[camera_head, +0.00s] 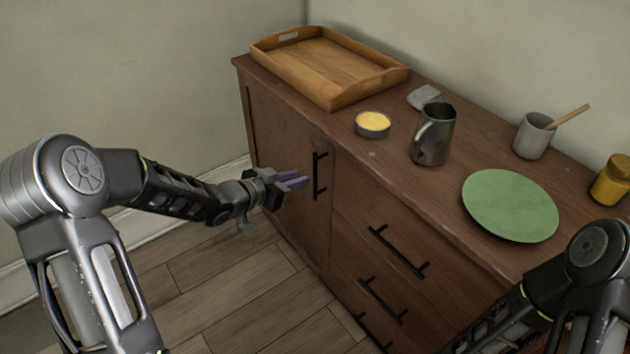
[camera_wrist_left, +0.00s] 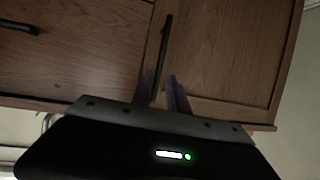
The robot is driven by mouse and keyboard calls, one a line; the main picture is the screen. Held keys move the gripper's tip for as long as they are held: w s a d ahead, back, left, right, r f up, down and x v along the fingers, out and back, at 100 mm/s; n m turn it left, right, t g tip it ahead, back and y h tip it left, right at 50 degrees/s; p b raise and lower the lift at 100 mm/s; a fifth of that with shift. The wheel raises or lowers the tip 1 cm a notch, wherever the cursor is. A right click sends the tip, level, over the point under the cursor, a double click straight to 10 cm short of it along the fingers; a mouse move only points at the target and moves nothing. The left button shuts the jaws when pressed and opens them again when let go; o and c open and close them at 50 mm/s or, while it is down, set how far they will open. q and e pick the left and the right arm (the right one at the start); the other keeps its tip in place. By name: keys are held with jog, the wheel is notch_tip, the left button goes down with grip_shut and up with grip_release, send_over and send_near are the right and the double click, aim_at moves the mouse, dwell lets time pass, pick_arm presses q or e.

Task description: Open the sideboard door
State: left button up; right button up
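The brown wooden sideboard (camera_head: 350,225) stands against the wall. Its door (camera_head: 283,160) is at the left end and looks closed, with a black vertical bar handle (camera_head: 319,176) near its right edge. My left gripper (camera_head: 297,181) is in front of the door, just left of the handle, with its two purple fingers apart. In the left wrist view, the handle (camera_wrist_left: 165,45) runs down toward the fingers (camera_wrist_left: 163,92), and its lower end is close to the left finger. I cannot tell whether they touch. My right gripper is out of view; only part of that arm shows.
On the sideboard top are a wooden tray (camera_head: 325,62), a small yellow-filled bowl (camera_head: 373,124), a metal jug (camera_head: 433,137), a green plate (camera_head: 510,205), a grey cup (camera_head: 533,137) and a yellow jar (camera_head: 612,182). Drawers with black handles (camera_head: 398,252) are right of the door. Floor before the door is clear.

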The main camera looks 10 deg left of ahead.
aim_at(314, 174)
pick_arm(q)
jog(key=b+x, duration=0.1)
jog(key=x, duration=0.7)
jog(key=shift+s, duration=0.1)
jog(key=shift+c, duration=0.2)
grip_shut()
dwell(1.2)
